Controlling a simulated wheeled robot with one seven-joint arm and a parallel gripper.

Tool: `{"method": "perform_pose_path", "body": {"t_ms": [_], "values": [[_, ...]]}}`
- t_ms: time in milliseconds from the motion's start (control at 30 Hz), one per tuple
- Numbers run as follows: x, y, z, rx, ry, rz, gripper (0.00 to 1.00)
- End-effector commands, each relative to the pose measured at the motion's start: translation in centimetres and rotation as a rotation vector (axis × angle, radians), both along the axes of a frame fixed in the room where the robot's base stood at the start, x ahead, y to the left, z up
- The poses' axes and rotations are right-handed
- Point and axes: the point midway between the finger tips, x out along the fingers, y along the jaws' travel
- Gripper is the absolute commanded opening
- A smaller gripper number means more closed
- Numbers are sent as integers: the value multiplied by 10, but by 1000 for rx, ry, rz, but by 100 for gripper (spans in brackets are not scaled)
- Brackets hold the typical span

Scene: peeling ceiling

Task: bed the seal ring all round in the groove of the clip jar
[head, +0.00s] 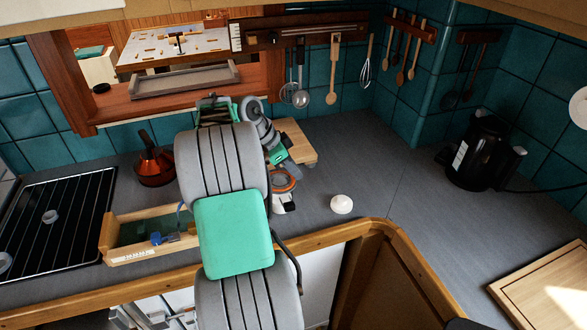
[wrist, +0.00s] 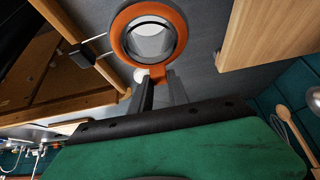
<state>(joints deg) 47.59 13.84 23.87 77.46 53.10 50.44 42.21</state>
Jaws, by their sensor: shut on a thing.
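The orange seal ring (wrist: 122,38) has a tab (wrist: 157,73), and my gripper (wrist: 160,78) is shut on that tab. In the wrist view the ring surrounds a dark inner rim with a pale, glassy middle, which looks like the mouth of the clip jar. In the head view the ring (head: 286,176) shows orange at the top of the small pale jar (head: 283,203), just below my gripper (head: 283,166). I cannot tell whether the ring lies in the groove or just above it. The far side of the jar is hidden.
A small white round thing (head: 341,204) lies right of the jar. A wooden board (head: 300,141) is behind it. The counter at right is clear up to the black kettle (head: 484,150).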

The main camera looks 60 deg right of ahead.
Motion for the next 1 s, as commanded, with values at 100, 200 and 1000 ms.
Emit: {"method": "perform_pose_path", "body": {"t_ms": [100, 200, 1000], "values": [[0, 0, -4, 0, 0, 0, 0], [0, 0, -7, 1, 1, 0, 0], [0, 0, -5, 0, 0, 0, 70]]}}
